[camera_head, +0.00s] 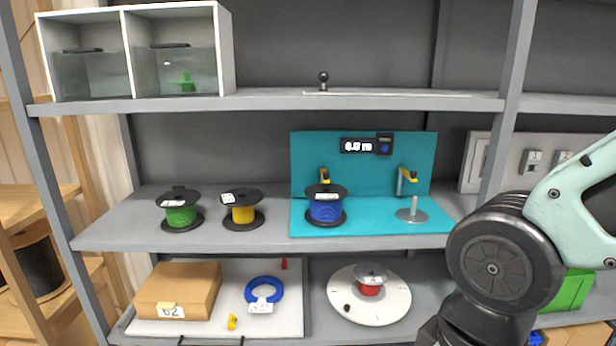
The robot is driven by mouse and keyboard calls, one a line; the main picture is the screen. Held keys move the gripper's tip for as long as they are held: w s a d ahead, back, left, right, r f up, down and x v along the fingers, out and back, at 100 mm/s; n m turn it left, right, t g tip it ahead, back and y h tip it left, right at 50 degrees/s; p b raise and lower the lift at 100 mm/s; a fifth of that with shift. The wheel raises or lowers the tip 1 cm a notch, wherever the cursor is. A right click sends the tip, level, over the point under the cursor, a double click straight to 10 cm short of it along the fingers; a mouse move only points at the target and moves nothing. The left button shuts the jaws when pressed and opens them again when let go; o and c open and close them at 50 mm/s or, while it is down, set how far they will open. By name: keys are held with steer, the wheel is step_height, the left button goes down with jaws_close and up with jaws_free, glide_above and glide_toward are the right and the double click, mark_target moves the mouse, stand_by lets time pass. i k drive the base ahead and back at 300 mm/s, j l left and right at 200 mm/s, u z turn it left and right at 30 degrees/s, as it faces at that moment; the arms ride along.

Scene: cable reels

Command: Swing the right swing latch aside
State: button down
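The right swing latch (408,174) is a small yellow arm on a grey bracket at the right of the teal panel on the middle shelf. It stands above and behind an empty grey spindle (412,213) with a round base. A similar yellow left latch (324,174) shows behind a reel of blue cable (325,207), which partly hides it. My arm is at the right edge of the view, well to the right of and nearer than the latch. My gripper is out of view.
The teal panel (365,170) carries a small digital display (358,146). Green (180,212) and yellow (243,211) reels stand to the left. Below are a cardboard box (177,288), a blue coil (263,293) and a round white turntable (382,313). A shelf upright (505,100) stands right of the panel.

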mark_target(412, 176)
steer(key=i+l, duration=0.75)
steer(key=j+u, duration=0.05)
